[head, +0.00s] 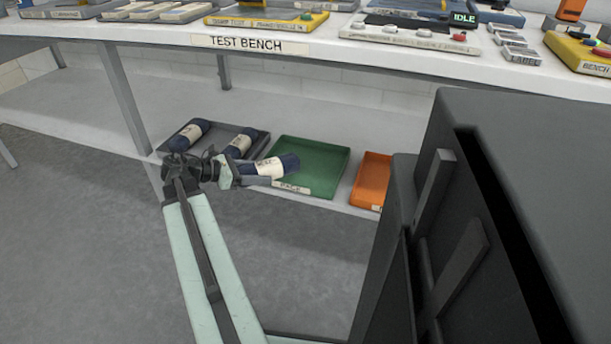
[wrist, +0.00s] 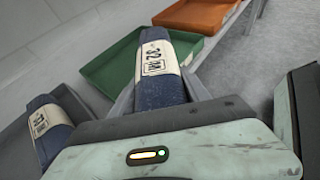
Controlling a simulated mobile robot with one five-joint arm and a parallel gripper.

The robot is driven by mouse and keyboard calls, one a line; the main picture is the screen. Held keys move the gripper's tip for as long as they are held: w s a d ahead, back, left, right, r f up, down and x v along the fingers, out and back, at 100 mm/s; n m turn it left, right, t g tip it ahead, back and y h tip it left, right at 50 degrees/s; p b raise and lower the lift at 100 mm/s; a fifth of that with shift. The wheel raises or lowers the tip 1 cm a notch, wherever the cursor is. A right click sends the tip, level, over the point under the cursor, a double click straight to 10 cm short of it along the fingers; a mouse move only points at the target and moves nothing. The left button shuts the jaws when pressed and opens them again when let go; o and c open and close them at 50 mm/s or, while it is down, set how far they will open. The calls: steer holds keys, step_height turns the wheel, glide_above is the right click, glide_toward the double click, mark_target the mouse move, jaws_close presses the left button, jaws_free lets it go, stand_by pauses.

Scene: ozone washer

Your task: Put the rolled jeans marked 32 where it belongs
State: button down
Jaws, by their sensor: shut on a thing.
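My gripper (head: 252,178) is shut on a rolled pair of dark blue jeans (head: 288,162) with a cream band. In the wrist view the band of this roll (wrist: 157,60) reads 32, and the roll lies between my fingers. In the head view the held roll overlaps the left part of the green tray (head: 318,160) on the lower shelf; its height over the tray is hard to tell. The tray also shows beyond the roll in the wrist view (wrist: 110,65).
A dark grey tray (head: 222,133) to the left holds two more rolls (head: 188,134) (head: 240,143). An orange tray (head: 371,178) stands right of the green one, partly hidden by a dark cabinet-like body. The test bench top (head: 330,50) overhangs the shelf, with a leg (head: 125,98) at left.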

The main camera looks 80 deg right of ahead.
mark_target(296, 153)
steer(key=s+d, duration=0.3)
steer(key=d, duration=0.1)
steer(key=s+d+f+b, duration=0.1)
steer(key=s+d, duration=0.2)
steer(key=d, duration=0.1)
steer(key=s+d, duration=0.3)
steer(key=d, duration=0.1)
steer(key=shift+s+d+f, duration=0.15)
steer(key=shift+d, duration=0.2)
step_height(296, 153, down, 4)
steer(key=b, duration=0.4)
steer(key=shift+r, duration=0.25)
steer(key=shift+f, duration=0.2)
steer(key=c, duration=0.5)
jaws_free()
steer(key=shift+r, duration=0.1)
steer(key=shift+a+r, duration=0.1)
steer(key=shift+r, duration=0.2)
steer(key=p+v, duration=0.4)
steer(key=v, duration=0.7)
steer(key=shift+p, duration=0.3)
steer(key=shift+w+a, duration=0.2)
steer(key=shift+w, duration=0.2)
